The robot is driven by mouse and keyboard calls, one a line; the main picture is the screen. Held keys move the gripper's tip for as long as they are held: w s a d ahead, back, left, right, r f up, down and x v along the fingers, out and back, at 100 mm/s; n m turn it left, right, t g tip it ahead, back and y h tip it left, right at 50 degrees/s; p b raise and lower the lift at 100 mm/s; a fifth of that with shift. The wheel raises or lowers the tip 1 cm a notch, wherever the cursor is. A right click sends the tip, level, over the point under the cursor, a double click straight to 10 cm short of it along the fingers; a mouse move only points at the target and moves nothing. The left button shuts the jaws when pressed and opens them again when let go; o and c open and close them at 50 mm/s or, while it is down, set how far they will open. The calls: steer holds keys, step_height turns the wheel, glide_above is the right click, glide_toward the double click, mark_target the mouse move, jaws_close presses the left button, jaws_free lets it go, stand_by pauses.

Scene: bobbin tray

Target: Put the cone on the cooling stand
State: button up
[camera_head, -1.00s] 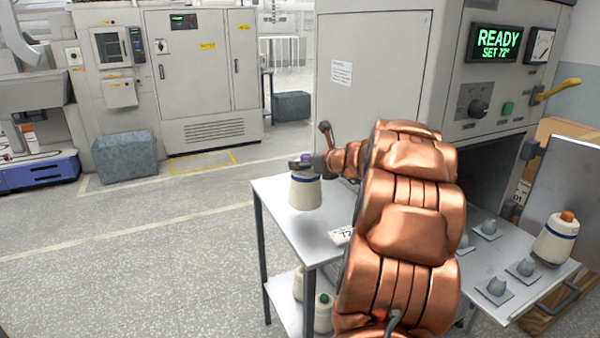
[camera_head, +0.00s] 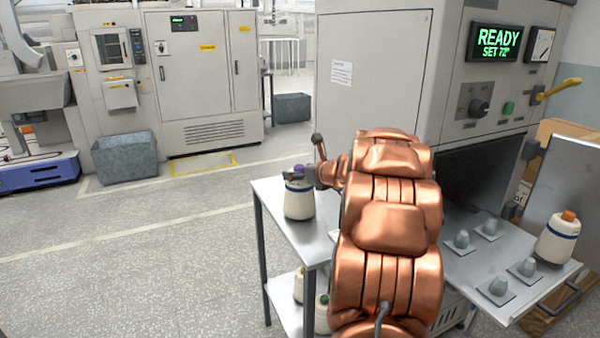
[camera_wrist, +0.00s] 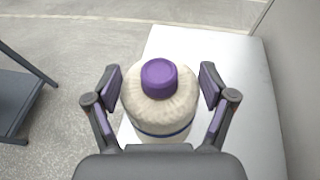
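The cream cone (camera_head: 299,203) with a blue band and a purple tip stands upright on the light top of the stand (camera_head: 268,192). In the wrist view the cone (camera_wrist: 160,108) is between my fingers, purple tip toward the camera, with the stand's top (camera_wrist: 185,42) around it. My gripper (camera_wrist: 159,82) is open, with a narrow gap showing on each side of the cone. In the head view my gripper (camera_head: 300,177) is at the cone's upper part, and my arm hides the right part of the stand.
A pulled-out tray (camera_head: 462,268) with several grey pegs holds an orange-tipped cone (camera_head: 556,240) at its right end. The machine (camera_head: 375,70) stands behind, its display reading READY. More cones (camera_head: 322,318) are on the stand's lower shelf.

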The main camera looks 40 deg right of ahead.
steer(key=shift+o, duration=1.3)
steer(key=shift+r, duration=0.2)
